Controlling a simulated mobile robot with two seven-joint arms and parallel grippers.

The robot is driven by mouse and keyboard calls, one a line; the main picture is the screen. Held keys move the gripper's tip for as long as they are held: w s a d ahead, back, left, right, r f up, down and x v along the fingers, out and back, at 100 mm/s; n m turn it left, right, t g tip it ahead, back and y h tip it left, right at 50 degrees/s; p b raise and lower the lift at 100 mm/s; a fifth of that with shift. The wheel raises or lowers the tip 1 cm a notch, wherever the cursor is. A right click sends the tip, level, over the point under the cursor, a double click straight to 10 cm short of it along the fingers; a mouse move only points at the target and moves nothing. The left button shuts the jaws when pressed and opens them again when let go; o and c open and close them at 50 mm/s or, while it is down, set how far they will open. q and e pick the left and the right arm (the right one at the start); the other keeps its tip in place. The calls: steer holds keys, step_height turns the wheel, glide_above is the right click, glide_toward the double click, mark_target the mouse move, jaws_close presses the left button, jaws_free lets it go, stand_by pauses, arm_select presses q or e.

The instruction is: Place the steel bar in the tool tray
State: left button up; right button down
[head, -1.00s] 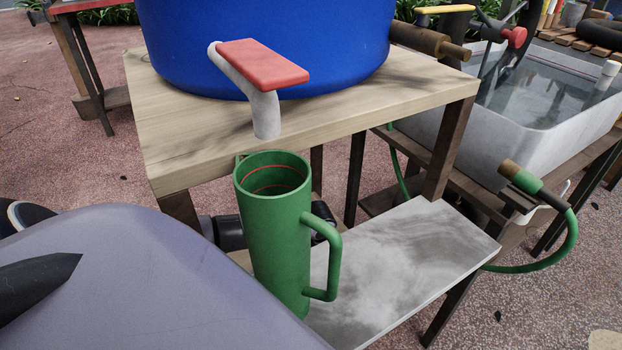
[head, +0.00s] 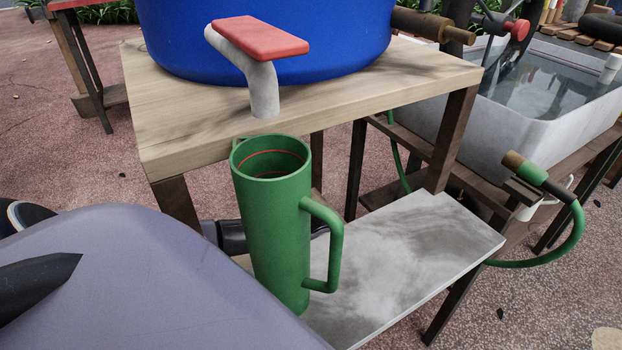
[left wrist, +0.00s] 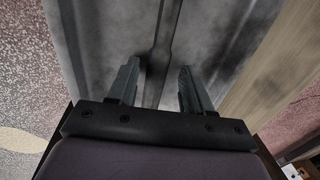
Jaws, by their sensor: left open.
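My left gripper (left wrist: 158,85) is open in the left wrist view, its two fingers apart over a smudged grey surface. A narrow dark grey strip (left wrist: 164,40) runs down that surface towards the gap between the fingers. It may be the steel bar, but I cannot tell for sure, nor whether the fingers touch it. In the head view the fingers are not visible. I cannot identify the tool tray for certain. A smudged grey shelf (head: 400,245) shows below the wooden table. My right gripper is not in view.
A tall green pitcher (head: 272,225) with its handle to the right stands in front of the wooden table (head: 190,125), hiding part of the shelf. A blue tank (head: 265,40) with a red-topped lever (head: 260,38) is on the table. A water basin (head: 540,120) and green hose (head: 565,250) are at right.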

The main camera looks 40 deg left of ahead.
arm_select(q)
steer(key=shift+r, duration=0.35)
steer(key=r+p, duration=0.2)
steer(key=r, duration=0.1)
steer(key=r+p, duration=0.1)
steer(key=shift+s+d+r, duration=0.1)
steer(key=shift+d+r, duration=0.2)
steer(key=shift+r, duration=0.05)
step_height(320, 180, up, 7)
steer(key=p, duration=0.3)
steer(key=shift+d, duration=0.4)
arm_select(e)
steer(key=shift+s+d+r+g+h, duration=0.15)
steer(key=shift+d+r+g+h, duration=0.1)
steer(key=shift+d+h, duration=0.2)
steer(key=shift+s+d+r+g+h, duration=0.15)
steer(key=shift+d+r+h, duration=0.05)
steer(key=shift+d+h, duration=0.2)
arm_select(q)
steer(key=shift+s+f, duration=0.15)
steer(key=shift+s, duration=0.05)
